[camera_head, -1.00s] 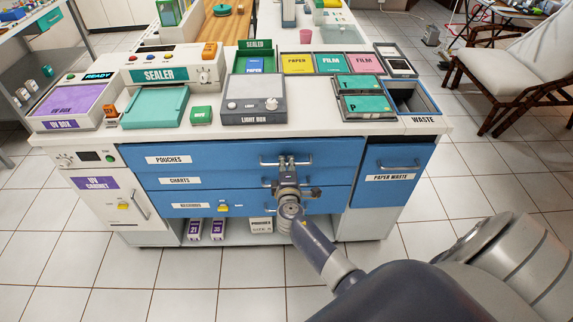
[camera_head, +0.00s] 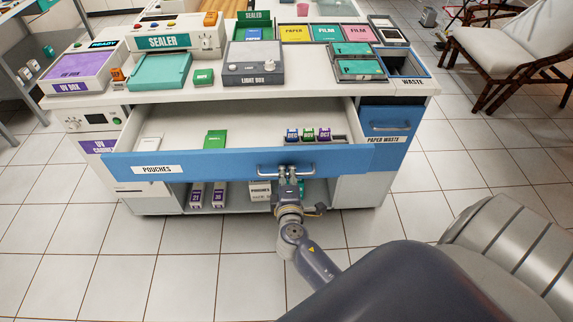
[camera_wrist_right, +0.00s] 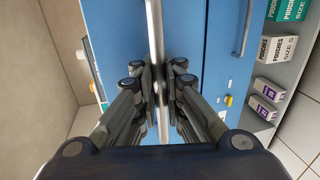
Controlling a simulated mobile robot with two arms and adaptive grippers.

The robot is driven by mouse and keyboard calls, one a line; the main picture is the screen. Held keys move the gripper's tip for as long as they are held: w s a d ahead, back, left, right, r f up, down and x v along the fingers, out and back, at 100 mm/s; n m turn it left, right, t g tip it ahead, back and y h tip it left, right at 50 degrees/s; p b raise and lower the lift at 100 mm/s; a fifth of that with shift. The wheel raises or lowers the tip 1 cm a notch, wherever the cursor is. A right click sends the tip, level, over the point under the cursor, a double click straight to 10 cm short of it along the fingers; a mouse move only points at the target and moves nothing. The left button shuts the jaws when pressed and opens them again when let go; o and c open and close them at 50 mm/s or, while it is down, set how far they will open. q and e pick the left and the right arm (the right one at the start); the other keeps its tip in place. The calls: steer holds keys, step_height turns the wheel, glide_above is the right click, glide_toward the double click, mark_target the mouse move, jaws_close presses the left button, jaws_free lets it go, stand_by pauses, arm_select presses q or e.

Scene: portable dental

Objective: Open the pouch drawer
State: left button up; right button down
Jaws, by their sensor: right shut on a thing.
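The blue pouch drawer (camera_head: 220,165), labelled POUCHES, is pulled well out of the white cabinet. My right gripper (camera_head: 287,172) is shut on the drawer's metal handle (camera_head: 265,172), right of the drawer's middle. In the right wrist view the handle bar (camera_wrist_right: 154,40) runs between the fingers (camera_wrist_right: 157,85). My left gripper is not in view.
The paper waste front (camera_head: 388,124) is shut at the right. Boxes stand on the low shelf below. Tiled floor in front is clear.

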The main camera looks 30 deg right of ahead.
steer(key=shift+s+a, duration=0.2)
steer(key=shift+s, duration=0.15)
steer(key=shift+s+a, duration=0.1)
steer(key=shift+s, duration=0.05)
steer(key=c, duration=2)
jaws_free()
steer(key=shift+r, duration=0.1)
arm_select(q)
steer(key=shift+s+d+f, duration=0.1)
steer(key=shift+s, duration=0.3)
arm_select(e)
steer(key=v, duration=1.2)
